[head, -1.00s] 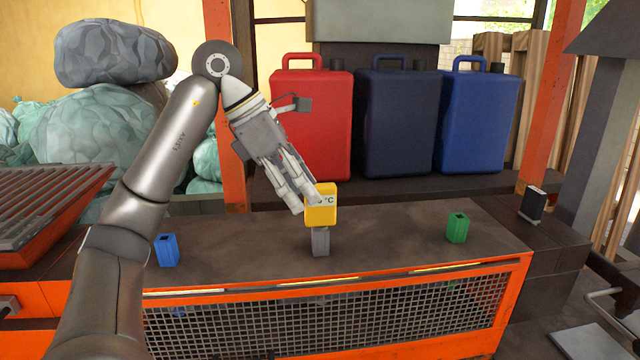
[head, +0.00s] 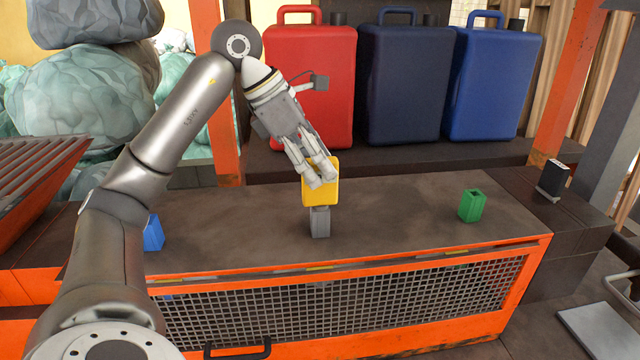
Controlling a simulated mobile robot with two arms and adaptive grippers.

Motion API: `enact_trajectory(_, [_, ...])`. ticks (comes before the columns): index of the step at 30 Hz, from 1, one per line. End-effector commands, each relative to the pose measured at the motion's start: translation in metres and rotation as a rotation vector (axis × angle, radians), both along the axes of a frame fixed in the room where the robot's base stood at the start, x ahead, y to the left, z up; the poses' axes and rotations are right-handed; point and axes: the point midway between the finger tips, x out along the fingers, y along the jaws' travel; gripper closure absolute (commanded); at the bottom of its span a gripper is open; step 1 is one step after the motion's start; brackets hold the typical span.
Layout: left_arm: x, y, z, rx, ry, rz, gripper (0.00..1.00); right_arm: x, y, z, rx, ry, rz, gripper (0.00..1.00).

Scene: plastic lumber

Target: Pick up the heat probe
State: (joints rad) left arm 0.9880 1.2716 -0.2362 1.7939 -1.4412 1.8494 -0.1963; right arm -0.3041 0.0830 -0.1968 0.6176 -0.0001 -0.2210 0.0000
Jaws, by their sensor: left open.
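The heat probe is a yellow block (head: 318,194) on a short grey stand or base (head: 320,223), upright near the middle of the dark bench top. My left gripper (head: 322,176) comes in from the upper left. Its fingers are at the upper part of the yellow block and cover some of its face. The fingers are open; I cannot tell whether they touch it. My right gripper is not in view.
A blue block (head: 154,234) is partly hidden by my left arm, and a green block (head: 472,206) stands to the right on the bench (head: 400,215). Red (head: 325,90), navy (head: 400,90) and blue (head: 492,85) canisters stand behind. A black box (head: 552,180) sits at far right.

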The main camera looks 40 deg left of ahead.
Motion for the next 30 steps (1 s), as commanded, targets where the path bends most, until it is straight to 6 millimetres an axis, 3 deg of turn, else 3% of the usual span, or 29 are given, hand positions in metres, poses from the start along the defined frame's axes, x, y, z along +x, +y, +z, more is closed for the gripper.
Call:
enact_trajectory(6, [0.004, -0.005, -0.01, 0.0, 0.002, -0.002, 0.52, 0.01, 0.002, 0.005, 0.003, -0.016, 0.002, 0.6])
enact_trajectory(18, [0.017, -0.019, -0.043, 0.001, 0.001, 0.0, 0.52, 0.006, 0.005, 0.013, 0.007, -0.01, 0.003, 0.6])
enact_trajectory(27, [0.018, -0.019, -0.045, 0.0, -0.001, -0.001, 0.52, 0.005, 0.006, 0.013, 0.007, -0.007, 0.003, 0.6])
enact_trajectory(30, [0.018, -0.019, -0.045, 0.0, -0.001, -0.001, 0.65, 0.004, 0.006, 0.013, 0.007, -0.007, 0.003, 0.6])
